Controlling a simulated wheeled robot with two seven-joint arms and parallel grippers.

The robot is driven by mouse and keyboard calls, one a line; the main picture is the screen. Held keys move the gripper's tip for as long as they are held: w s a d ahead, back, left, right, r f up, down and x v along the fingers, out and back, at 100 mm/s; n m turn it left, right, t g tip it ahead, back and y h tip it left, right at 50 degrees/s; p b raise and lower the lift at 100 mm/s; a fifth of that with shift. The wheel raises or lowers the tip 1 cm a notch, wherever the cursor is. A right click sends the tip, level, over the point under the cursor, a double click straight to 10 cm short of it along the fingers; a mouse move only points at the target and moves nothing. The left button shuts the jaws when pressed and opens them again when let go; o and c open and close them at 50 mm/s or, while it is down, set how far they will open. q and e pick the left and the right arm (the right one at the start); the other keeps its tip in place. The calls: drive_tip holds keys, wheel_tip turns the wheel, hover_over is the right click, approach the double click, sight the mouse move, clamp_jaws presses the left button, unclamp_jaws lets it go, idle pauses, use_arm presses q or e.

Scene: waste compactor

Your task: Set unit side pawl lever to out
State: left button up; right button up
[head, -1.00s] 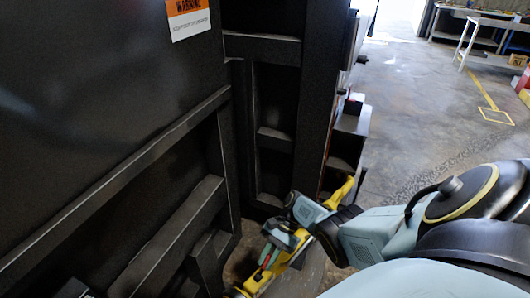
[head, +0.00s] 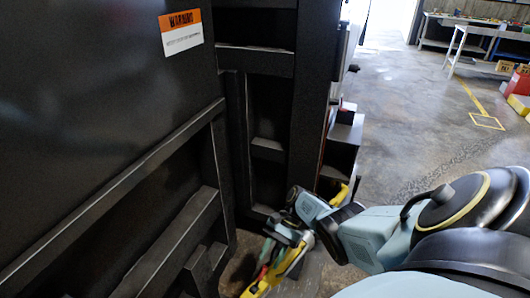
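My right gripper (head: 273,253) is low at the centre of the head view, beside the foot of the dark machine (head: 110,120). Its arm comes in from the right. A long yellow part (head: 292,262) runs at a slant right beside the gripper, from near the floor up to the right behind my wrist. It may be the pawl lever, but I cannot tell for sure. Small red and green bits show by the fingers. The fingers are small and overlap the yellow part, so their opening and any contact are unclear. My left gripper is out of view.
The machine's dark ribs and upright post (head: 314,90) stand close to the left of and behind my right gripper. An orange and white warning label (head: 181,32) is on its panel. Open concrete floor (head: 420,120) lies to the right, with a workbench (head: 475,30) far back.

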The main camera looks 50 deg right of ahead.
drive_tip(key=v, duration=0.8)
idle(0.4)
